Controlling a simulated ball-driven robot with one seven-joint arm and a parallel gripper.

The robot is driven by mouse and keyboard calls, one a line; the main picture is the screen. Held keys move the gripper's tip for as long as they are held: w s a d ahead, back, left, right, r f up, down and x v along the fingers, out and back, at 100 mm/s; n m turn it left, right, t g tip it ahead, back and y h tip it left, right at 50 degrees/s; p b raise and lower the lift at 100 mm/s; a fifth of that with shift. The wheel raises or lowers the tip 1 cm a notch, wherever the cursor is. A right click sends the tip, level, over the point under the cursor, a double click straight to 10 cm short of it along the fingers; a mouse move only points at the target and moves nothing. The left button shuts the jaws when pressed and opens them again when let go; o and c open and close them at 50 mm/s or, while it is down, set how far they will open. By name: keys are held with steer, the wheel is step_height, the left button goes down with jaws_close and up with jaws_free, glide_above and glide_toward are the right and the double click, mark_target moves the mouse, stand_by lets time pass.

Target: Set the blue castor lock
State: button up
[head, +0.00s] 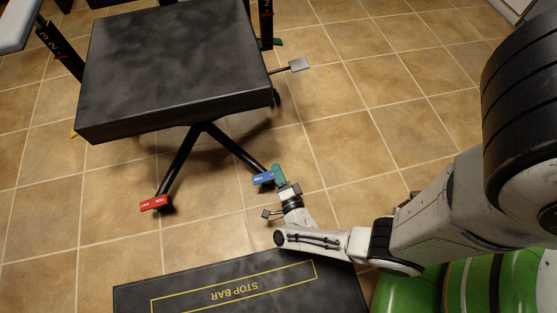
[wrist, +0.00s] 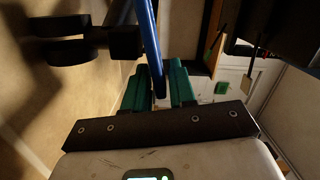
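The chair (head: 170,62) has a dark square seat on splayed black legs. The blue castor lock (head: 263,179) is a labelled tab at the foot of its front right leg. My gripper (head: 279,175) is at this tab, with its teal fingers touching or very close to its right end. In the wrist view the two teal fingers (wrist: 160,85) are a little apart. A blue bar (wrist: 150,40), apparently the lock, runs down into the gap between them. Whether they clamp it cannot be told.
A red castor lock (head: 156,203) is at the front left leg, a green one (head: 278,42) at the back right. A grey paddle (head: 298,65) sticks out right of the seat. A black mat marked STOP BAR (head: 190,286) lies in front. Tiled floor is clear to the right.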

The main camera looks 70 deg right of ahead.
jaws_close()
steer(key=shift+f, duration=0.1)
steer(key=shift+f+m, duration=0.4)
steer(key=shift+m, duration=0.85)
steer(key=shift+f+m, duration=0.4)
steer(key=shift+m, duration=0.85)
steer(key=shift+o, duration=1.2)
jaws_free()
steer(key=shift+r, duration=0.1)
